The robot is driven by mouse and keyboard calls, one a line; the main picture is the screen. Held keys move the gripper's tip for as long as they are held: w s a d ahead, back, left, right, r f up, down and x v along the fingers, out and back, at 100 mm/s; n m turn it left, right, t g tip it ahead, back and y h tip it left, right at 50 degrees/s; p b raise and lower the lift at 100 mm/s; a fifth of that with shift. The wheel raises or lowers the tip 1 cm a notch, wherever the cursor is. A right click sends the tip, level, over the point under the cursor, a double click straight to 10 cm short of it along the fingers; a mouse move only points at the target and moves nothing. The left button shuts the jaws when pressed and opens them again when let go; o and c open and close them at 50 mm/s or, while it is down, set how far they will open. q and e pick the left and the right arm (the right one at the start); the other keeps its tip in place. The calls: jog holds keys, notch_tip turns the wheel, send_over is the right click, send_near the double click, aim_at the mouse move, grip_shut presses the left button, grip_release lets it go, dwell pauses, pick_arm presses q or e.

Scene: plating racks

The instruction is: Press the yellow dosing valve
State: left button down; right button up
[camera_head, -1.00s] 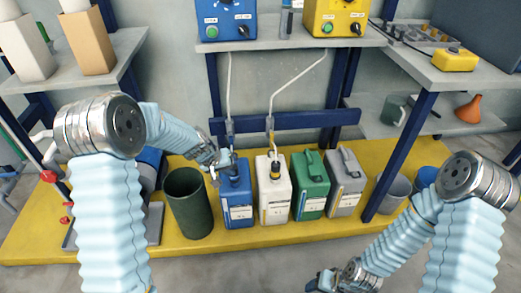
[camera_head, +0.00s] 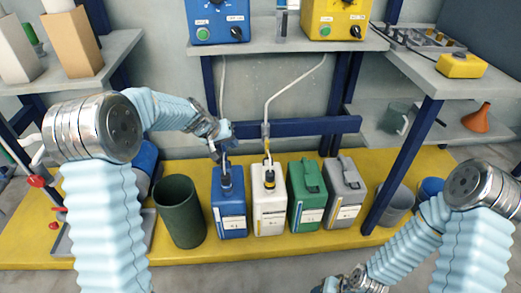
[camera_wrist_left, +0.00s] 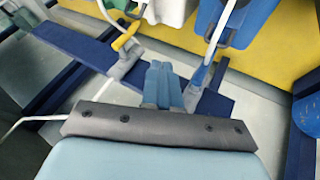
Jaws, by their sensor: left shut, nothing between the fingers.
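The yellow dosing valve (camera_head: 267,148) is a small yellow piece on the clear line above the white canister (camera_head: 269,212). In the left wrist view the yellow valve (camera_wrist_left: 126,38) shows at upper left, apart from my fingers. My left gripper (camera_head: 220,138) is shut and empty, raised above the blue canister (camera_head: 229,208) and left of the yellow valve. In the left wrist view its blue fingers (camera_wrist_left: 162,82) are together, close beside the other line's fitting (camera_wrist_left: 196,84). My right gripper (camera_head: 333,286) is low at the bottom edge, partly cut off; its fingers are unclear.
A blue rail (camera_head: 300,127) runs behind the lines. Green (camera_head: 306,205) and grey (camera_head: 345,200) canisters stand right of the white one. A dark green bin (camera_head: 180,215) stands left of the blue canister. A shelf (camera_head: 290,38) overhangs with blue and yellow control boxes.

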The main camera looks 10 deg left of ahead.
aim_at(267, 150)
pick_arm(q)
jog(key=w+d+f, duration=0.6)
jog(key=d+f, duration=0.1)
jog(key=f, duration=0.1)
jog(key=shift+d, duration=0.2)
dwell(0.3)
